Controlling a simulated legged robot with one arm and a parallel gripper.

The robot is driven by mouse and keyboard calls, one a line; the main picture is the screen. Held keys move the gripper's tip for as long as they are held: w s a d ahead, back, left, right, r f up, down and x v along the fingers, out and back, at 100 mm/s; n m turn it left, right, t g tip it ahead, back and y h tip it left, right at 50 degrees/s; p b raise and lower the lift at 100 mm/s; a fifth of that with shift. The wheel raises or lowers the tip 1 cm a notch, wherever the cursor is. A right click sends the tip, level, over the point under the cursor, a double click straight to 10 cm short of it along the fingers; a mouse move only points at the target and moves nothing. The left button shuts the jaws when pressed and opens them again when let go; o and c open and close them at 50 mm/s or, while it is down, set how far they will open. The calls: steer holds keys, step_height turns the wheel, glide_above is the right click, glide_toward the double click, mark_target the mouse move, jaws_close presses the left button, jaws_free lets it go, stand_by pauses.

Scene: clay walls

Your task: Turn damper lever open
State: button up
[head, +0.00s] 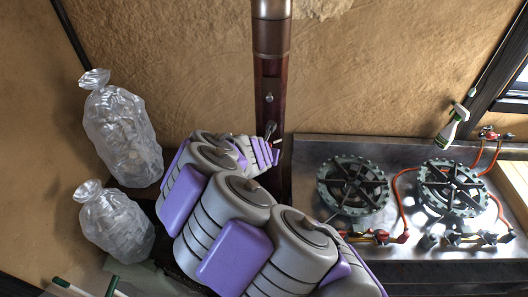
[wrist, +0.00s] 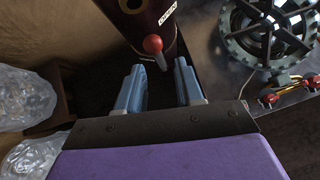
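A dark reddish-brown flue pipe (head: 271,60) stands upright against the clay wall. In the wrist view the pipe (wrist: 130,22) has a pale label with lettering (wrist: 167,14). The damper lever with a red ball knob (wrist: 153,44) sits low on the pipe, its metal arm pointing down. In the head view the lever (head: 270,129) is small and partly hidden by my arm. My gripper (wrist: 160,84) is open and empty, with its blue fingers just short of the knob, one to each side of it. In the head view the gripper (head: 265,152) is beside the pipe.
A metal counter (head: 310,148) right of the pipe bears two gas burners (head: 352,185) (head: 452,187) with red hoses. Two clear plastic bags (head: 122,130) (head: 115,222) stand at left.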

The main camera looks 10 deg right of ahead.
steer(key=p+v, duration=0.2)
steer(key=v, duration=0.9)
steer(key=shift+d, duration=0.15)
